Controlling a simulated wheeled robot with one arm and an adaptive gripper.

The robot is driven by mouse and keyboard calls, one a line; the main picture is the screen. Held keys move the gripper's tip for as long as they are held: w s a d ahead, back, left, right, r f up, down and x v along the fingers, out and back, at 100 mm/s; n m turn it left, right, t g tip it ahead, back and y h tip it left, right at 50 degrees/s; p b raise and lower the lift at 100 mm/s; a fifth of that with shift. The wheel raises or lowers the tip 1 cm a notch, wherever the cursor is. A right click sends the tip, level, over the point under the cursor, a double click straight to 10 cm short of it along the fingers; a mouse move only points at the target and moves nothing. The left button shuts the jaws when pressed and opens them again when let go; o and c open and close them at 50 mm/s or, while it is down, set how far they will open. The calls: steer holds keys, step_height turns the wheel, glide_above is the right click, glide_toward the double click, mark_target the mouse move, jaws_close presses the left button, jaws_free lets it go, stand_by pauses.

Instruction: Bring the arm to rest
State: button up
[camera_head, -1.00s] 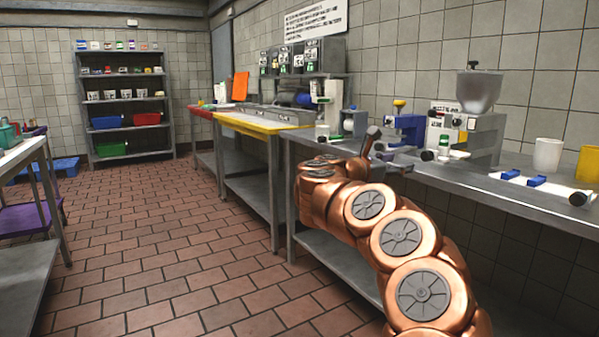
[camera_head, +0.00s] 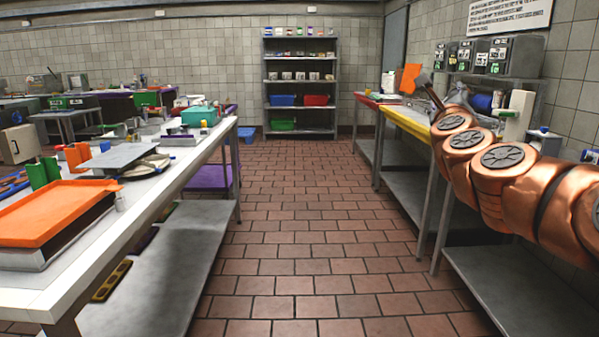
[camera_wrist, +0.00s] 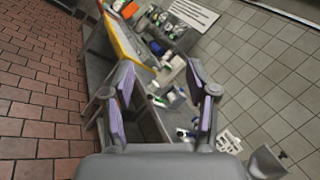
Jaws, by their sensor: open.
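My gripper (camera_wrist: 160,100) shows in the wrist view with its two purple-padded fingers spread apart. Nothing is held between them. The counter and its small items show beyond the fingers, apart from them as far as I can tell. My copper arm (camera_head: 505,157) reaches in from the right side of the head view, over the right-hand counters. In the head view I cannot make out the gripper's fingers.
A white-topped table (camera_head: 150,205) with an orange tray (camera_head: 55,212) stands at left. A yellow-edged counter (camera_head: 408,121) and a grey lower shelf (camera_head: 510,285) are at right. Shelves (camera_head: 300,85) stand at the back. The tiled floor (camera_head: 310,230) between is clear.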

steer(key=s+a+r+n+y+p, duration=0.2)
steer(key=a+n+y+p, duration=0.3)
steer(key=a+n+y, duration=0.65)
steer(key=s+a+f+n+g+y+p, duration=0.1)
steer(key=s+a+f+n+g+p, duration=0.3)
steer(key=a, duration=0.3)
steer(key=s+a+f+n+g+y+p, duration=0.1)
steer(key=s+a+f+n+g+p, duration=0.25)
steer(key=s+a+n, duration=0.35)
steer(key=s+f+n+g+h+p, duration=0.2)
steer(key=s+f+n+g+p, duration=0.6)
steer(key=s, duration=0.6)
steer(key=s+d+f+g+h+p, duration=0.1)
steer(key=s+d, duration=0.3)
steer(key=s, duration=0.5)
steer(key=s+d+f+n+g+h+p, duration=0.1)
steer(key=s+d+f+g+h+p, duration=0.1)
steer(key=s, duration=0.8)
steer(key=shift+s+d+f+g+p, duration=0.3)
steer(key=shift+d+g, duration=0.55)
steer(key=shift+g, duration=0.4)
